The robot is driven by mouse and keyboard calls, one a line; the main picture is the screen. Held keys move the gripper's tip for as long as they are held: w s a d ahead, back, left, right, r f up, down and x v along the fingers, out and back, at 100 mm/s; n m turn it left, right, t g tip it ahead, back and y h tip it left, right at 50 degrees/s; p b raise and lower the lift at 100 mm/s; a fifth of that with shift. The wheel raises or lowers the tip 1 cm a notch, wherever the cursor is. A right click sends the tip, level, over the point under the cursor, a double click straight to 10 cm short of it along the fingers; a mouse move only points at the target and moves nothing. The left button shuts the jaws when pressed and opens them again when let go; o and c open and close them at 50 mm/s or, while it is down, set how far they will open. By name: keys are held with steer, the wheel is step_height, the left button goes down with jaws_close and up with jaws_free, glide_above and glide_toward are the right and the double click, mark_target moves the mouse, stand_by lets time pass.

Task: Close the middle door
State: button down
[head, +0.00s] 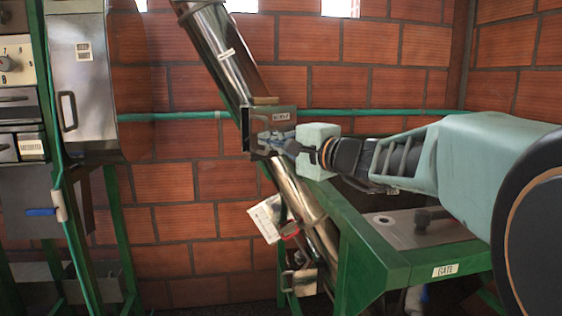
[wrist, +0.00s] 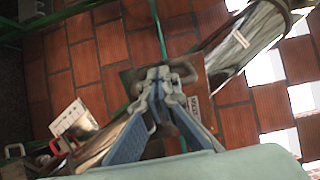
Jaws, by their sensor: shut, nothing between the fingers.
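The middle door (head: 285,119) is a small metal panel with a label, partway up the slanted metal elevator tube (head: 222,52). A dark edge shows along its left side. I cannot tell how far it stands open. My gripper (head: 275,143) is shut and empty, with its fingertips at the lower front of the door, by its handle. In the wrist view the shut fingertips of my gripper (wrist: 160,74) overlap the handle (wrist: 186,72) and the brownish door panel (wrist: 192,88). Whether they touch is unclear. My fingers and wrist hide part of the door.
A lower hatch (head: 300,283) with a handle is near the tube's foot. A green frame (head: 372,255) with a metal plate stands at right, under my arm. A metal cabinet (head: 82,75) stands at left. A green pipe (head: 175,116) crosses the brick wall behind.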

mark_target(251, 137)
steer(key=w+a+b, duration=0.1)
steer(key=a, duration=0.1)
steer(key=w+a+b, duration=0.1)
steer(key=b, duration=0.1)
steer(key=shift+w+a+f, duration=0.15)
steer(key=shift+w+a, duration=0.25)
steer(key=shift+w+a+r, duration=0.2)
steer(key=shift+w+a, duration=0.05)
steer(key=shift+w, duration=0.05)
stand_by(0.8)
